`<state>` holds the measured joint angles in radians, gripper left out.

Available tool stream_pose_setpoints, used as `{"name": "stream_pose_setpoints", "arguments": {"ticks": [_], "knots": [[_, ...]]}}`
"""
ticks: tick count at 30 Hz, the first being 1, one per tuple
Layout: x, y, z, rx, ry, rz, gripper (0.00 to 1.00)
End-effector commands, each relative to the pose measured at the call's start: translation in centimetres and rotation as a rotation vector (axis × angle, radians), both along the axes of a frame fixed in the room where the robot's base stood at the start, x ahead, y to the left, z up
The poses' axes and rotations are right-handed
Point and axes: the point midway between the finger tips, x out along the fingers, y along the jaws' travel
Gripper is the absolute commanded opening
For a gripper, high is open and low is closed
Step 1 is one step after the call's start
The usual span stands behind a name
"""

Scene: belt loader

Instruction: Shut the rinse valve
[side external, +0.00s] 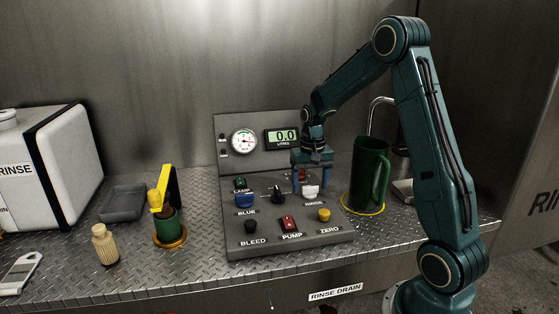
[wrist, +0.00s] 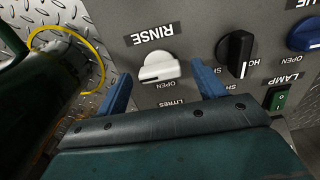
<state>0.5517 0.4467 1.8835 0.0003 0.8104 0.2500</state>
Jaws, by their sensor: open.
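The rinse valve is a white knob (side external: 311,192) on the right of the sloping grey control panel (side external: 243,246). In the wrist view the white knob (wrist: 160,68) sits beside the RINSE label, with the word OPEN at its lower edge. Its grip bar lies roughly crosswise in that view. My gripper (side external: 309,182) is over the knob, with its blue fingers pointing down. In the wrist view the open gripper (wrist: 160,84) has one finger toward each side of the knob. I see no clear contact between fingers and knob.
A black knob (wrist: 236,52), a blue knob (side external: 244,201) and a green lamp switch (wrist: 280,97) are close by. A green mug (side external: 369,175) stands on a yellow ring right of the panel. Red pump switch (side external: 289,223) and yellow zero button (side external: 323,214) are in front.

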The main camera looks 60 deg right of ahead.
Motion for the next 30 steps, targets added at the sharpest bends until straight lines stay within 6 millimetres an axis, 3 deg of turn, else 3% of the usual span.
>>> {"name": "stream_pose_setpoints", "arguments": {"ticks": [11, 30], "knots": [[0.1, 0.0, 1.6, -0.001, -0.002, 0.001, 0.69], [0.0, 0.0, 11.6, -0.002, -0.003, 0.000, 0.69]]}}
